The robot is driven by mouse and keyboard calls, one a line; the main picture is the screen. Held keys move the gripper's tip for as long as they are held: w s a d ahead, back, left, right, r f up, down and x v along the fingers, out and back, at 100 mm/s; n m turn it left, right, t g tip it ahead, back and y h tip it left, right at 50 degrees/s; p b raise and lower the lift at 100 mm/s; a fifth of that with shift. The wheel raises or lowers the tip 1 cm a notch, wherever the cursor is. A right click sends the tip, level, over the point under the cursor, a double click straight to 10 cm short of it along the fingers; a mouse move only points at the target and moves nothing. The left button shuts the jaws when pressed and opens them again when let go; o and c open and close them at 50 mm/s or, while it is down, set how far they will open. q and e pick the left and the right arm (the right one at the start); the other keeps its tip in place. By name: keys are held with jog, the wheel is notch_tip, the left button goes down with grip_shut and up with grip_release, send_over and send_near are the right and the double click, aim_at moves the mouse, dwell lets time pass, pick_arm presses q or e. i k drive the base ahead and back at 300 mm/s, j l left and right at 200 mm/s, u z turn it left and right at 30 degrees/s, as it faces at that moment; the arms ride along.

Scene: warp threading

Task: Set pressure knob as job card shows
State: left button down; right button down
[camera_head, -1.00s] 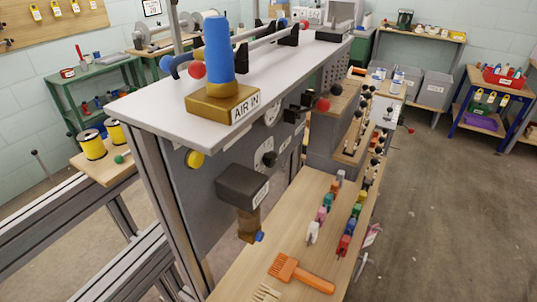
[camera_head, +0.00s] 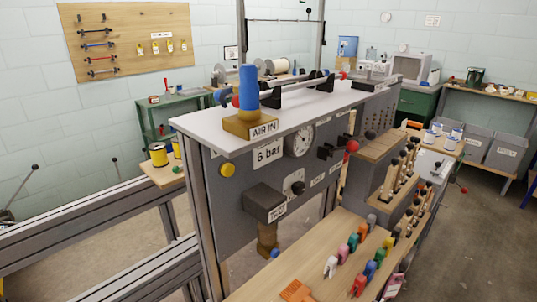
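A black round knob (camera_head: 298,187) sits on the grey front panel (camera_head: 232,205) of the machine. Above it is a round white dial gauge (camera_head: 299,140) with a dark needle; its reading is too small to tell. A white card reading "6 bar" (camera_head: 268,153) is on the panel left of the gauge. A blue cylinder (camera_head: 249,88) stands on a brass-coloured block labelled "AIR IN" (camera_head: 246,124) on the machine's top. Neither of my grippers is in view.
A dark box (camera_head: 264,203) juts from the panel below left of the knob. A red-tipped lever (camera_head: 351,146) sticks out at the right. A wooden worktop (camera_head: 300,265) below holds several coloured clips. A yellow button (camera_head: 227,170) is at the panel's left.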

aim_at(298, 187)
jog(key=i+l+u, duration=0.1)
jog(key=l+u, duration=1.3)
